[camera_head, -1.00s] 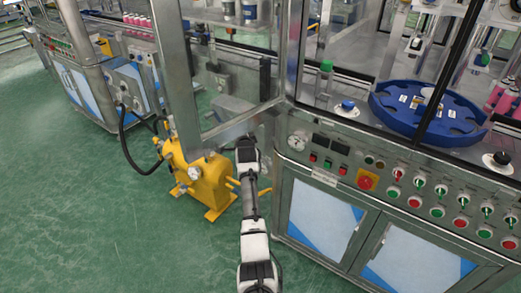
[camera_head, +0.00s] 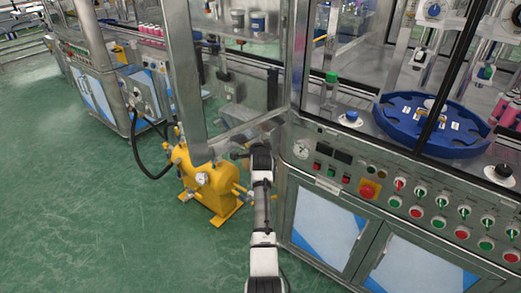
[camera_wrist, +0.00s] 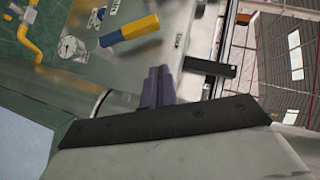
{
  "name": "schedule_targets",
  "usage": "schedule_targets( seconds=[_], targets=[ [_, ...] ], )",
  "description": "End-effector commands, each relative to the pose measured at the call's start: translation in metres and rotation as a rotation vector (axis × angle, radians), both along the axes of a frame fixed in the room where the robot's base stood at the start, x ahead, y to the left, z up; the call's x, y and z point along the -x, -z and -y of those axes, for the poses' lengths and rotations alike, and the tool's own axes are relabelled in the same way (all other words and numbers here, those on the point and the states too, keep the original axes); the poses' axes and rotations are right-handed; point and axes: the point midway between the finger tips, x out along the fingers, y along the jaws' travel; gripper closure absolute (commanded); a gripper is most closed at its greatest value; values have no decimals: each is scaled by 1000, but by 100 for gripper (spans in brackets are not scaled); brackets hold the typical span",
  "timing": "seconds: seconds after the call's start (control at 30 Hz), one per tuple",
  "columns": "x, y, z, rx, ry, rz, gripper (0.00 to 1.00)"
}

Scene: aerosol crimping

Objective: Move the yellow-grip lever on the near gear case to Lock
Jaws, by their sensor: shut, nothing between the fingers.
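The lever's yellow grip (camera_wrist: 130,31) shows at the top of the wrist view, with a blue strip along one side. It lies over a grey plate (camera_wrist: 165,14), which seems to be the gear case face and carries small labels. My gripper (camera_wrist: 160,72) has its two dark fingers together, with nothing between them. The fingertips point toward the plate, below and right of the grip in the picture, with a visible gap to the grip. In the head view my arm reaches toward the machine's corner; I cannot make out the lever or the fingertips there.
A yellow floor unit (camera_head: 212,187) with a gauge stands left of my arm. A metal door frame (camera_head: 187,75) rises close by. A control panel (camera_head: 400,195) with several buttons is on the right. A round gauge (camera_wrist: 72,47) shows in the wrist view. Green floor is open at left.

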Motion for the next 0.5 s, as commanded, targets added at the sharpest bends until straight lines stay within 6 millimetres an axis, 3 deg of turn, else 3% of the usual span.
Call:
schedule_targets(
  seconds=[0.5],
  targets=[
    [70,-22,5,1,-1,-1,100]
  ],
)
